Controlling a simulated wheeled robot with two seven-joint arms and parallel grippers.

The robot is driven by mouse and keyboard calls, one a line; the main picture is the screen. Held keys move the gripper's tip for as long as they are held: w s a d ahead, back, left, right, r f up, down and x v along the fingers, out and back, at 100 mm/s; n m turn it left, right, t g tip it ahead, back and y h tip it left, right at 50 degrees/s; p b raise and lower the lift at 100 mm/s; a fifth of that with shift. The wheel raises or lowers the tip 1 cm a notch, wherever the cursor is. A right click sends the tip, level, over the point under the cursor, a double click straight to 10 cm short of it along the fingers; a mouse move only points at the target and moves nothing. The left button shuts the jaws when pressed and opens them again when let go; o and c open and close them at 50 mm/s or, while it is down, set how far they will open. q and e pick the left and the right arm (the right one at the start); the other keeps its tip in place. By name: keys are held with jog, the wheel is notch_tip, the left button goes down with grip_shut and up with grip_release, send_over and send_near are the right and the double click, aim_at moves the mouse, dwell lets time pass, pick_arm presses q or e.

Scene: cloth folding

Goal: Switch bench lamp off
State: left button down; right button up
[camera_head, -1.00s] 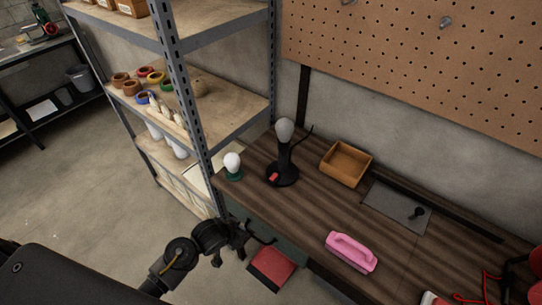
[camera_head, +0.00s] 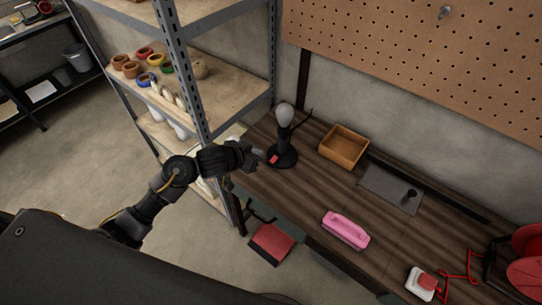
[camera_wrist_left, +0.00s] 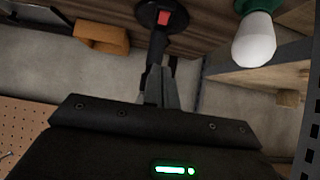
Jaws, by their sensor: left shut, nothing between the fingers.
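The bench lamp (camera_head: 284,130) stands upright on the wooden bench, with a round black base, a dark stem and a pale grey bulb on top. Its red switch (camera_head: 274,159) sits on the base; it also shows in the left wrist view (camera_wrist_left: 165,18). I cannot tell whether the bulb is lit. My left gripper (camera_head: 258,157) is shut and empty, just left of the lamp base and close to the switch. Whether it touches is unclear. In the wrist view its fingers (camera_wrist_left: 160,75) point toward the base. My right gripper is out of view.
A white bulb on a green base (camera_wrist_left: 255,38) stands beside the lamp, hidden behind my gripper in the head view. A wooden tray (camera_head: 344,147), a grey plate (camera_head: 385,187) and a pink block (camera_head: 345,230) lie right. Metal shelving (camera_head: 180,80) stands left.

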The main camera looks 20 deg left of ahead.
pick_arm(q)
send_over(271, 161)
notch_tip(271, 161, down, 6)
jog(key=shift+r, duration=0.1)
notch_tip(271, 161, down, 2)
jog(key=shift+f+p, duration=0.2)
jog(key=shift+p, duration=0.3)
jog(key=shift+f, duration=0.75)
